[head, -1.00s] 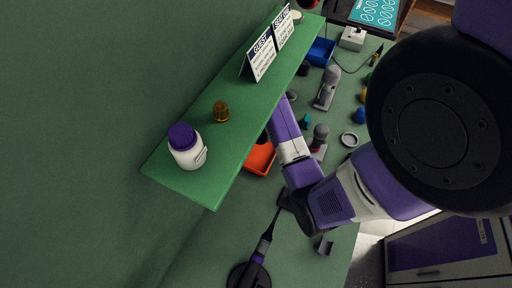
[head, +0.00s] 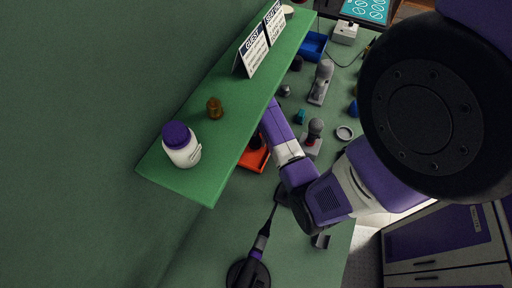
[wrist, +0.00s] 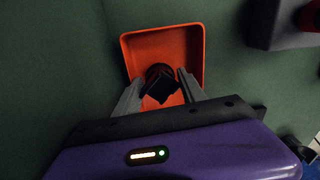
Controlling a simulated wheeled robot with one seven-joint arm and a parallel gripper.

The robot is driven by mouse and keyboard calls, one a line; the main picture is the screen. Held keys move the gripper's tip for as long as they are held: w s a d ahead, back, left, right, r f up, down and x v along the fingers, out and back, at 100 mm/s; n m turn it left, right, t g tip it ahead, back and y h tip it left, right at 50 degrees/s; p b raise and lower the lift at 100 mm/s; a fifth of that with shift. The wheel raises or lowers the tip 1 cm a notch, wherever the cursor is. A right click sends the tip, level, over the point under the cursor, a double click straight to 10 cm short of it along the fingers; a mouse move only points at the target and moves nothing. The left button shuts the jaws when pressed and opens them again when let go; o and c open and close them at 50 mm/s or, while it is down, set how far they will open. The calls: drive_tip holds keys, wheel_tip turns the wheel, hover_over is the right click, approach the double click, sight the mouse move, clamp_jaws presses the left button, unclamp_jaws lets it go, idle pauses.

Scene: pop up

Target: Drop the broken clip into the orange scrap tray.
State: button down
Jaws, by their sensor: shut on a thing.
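The orange scrap tray (wrist: 203,48) fills the upper middle of the wrist view, its rim and inner walls visible. My gripper (wrist: 159,90) is over the tray's near part, with its two grey fingers shut on a small dark piece (wrist: 158,78), which I take to be the broken clip. The piece's exact shape is hard to make out. In the head view the tray (head: 254,161) sits on the green bench, partly under the shelf edge and behind my arm. The clip cannot be made out there.
A green shelf (head: 194,181) overhangs the tray's left side, bearing a white bottle with a purple cap (head: 182,146), an amber bottle (head: 215,108) and standing signs (head: 261,42). Grey devices (head: 321,82) stand right of my arm. A soldering-iron-like tool (head: 262,238) stands in front.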

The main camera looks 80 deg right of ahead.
drive_tip(key=c, duration=0.6)
unclamp_jaws()
drive_tip(key=shift+r, duration=0.15)
